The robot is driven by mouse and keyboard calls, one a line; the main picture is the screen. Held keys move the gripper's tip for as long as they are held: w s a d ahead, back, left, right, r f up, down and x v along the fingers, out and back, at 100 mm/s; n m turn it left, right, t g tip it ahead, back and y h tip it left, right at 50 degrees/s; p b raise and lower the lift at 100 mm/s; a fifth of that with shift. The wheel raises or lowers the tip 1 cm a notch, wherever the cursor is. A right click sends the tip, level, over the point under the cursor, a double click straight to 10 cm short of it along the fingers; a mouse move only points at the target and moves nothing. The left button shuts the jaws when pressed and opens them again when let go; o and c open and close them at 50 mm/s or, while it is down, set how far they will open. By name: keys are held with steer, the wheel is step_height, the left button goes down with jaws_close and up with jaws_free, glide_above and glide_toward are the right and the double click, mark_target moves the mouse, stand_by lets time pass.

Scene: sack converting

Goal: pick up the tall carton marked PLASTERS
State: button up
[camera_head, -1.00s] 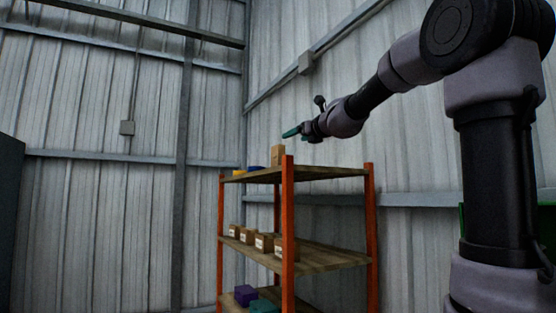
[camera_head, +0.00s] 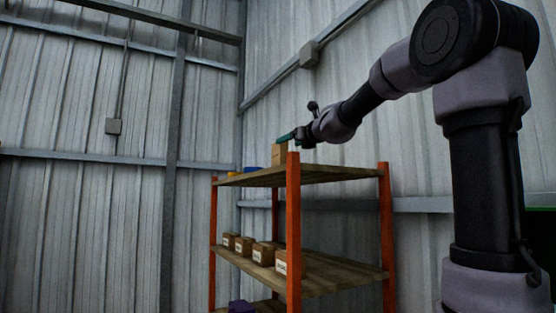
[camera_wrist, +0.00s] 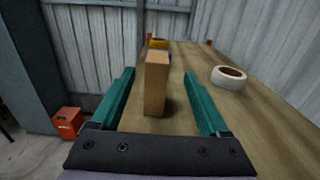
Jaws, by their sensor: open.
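A tall brown carton (camera_wrist: 156,84) stands upright on the top shelf in the wrist view, between the two green fingers of my gripper (camera_wrist: 159,92). No marking can be read on its visible faces. The fingers are spread, with a gap on each side of the carton. In the head view the carton (camera_head: 280,153) stands at the near end of the top shelf (camera_head: 320,174), with my gripper (camera_head: 287,136) at its upper part.
A white tape roll (camera_wrist: 228,77) lies to the right on the shelf. A yellow object (camera_wrist: 159,44) stands behind the carton. In the head view, a blue item (camera_head: 251,169) is nearby, and several labelled boxes (camera_head: 263,254) sit on the middle shelf. An orange post (camera_head: 293,235) rises in front.

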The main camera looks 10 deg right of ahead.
mark_target(276, 147)
steer(key=x, duration=1)
steer(key=shift+w+a+f, duration=0.1)
steer(key=shift+a+f, duration=0.05)
steer(key=shift+a, duration=0.1)
jaws_close()
